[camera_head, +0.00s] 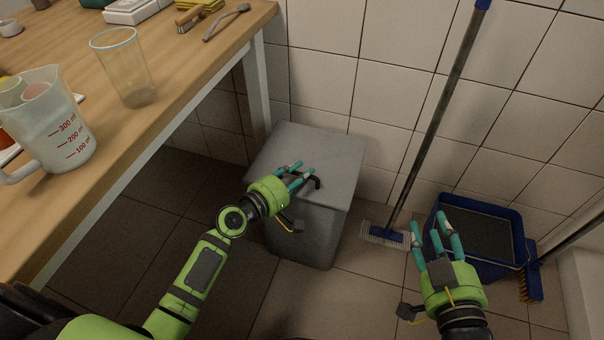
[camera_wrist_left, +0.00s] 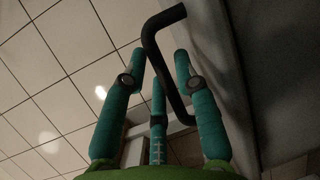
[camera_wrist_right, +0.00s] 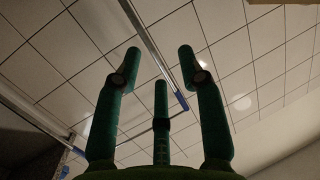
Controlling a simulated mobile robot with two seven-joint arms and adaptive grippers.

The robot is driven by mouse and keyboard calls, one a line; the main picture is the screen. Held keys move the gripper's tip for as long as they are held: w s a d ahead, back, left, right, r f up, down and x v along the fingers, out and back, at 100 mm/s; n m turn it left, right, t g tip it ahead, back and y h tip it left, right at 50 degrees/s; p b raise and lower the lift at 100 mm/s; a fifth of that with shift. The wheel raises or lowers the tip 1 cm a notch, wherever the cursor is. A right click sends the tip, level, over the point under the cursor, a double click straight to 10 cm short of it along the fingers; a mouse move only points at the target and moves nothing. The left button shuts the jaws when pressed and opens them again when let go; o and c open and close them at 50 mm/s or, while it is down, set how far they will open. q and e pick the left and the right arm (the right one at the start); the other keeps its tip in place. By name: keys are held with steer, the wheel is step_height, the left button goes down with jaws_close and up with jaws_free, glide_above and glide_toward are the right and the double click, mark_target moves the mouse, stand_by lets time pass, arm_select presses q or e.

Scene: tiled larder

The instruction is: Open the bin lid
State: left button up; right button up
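The grey box-shaped bin (camera_head: 305,232) stands on the floor against the tiled wall, beside the table. Its flat grey lid (camera_head: 318,143) lies down on it. A dark bent handle (camera_head: 317,182) sticks up from the lid; in the left wrist view the handle (camera_wrist_left: 165,62) runs between my fingers. My left gripper (camera_head: 300,174) is over the lid at the handle, its fingers apart on both sides of the bar, with no firm grip visible. My right gripper (camera_head: 431,234) is open and empty, to the right of the bin, in front of the blue bucket.
A wooden table (camera_head: 165,75) at left holds a measuring jug (camera_head: 52,125), a glass (camera_head: 125,68) and brushes. A mop (camera_head: 430,135) leans on the wall right of the bin. A blue bucket (camera_head: 520,240) and a broom (camera_head: 533,284) stand further right.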

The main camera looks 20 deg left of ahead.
arm_select(q)
steer(key=shift+w+d+f, duration=0.1)
steer(key=shift+w+d, duration=0.05)
steer(key=shift+w, duration=0.15)
jaws_close()
arm_select(e)
steer(key=shift+a+r, duration=0.15)
steer(key=shift+r, duration=0.25)
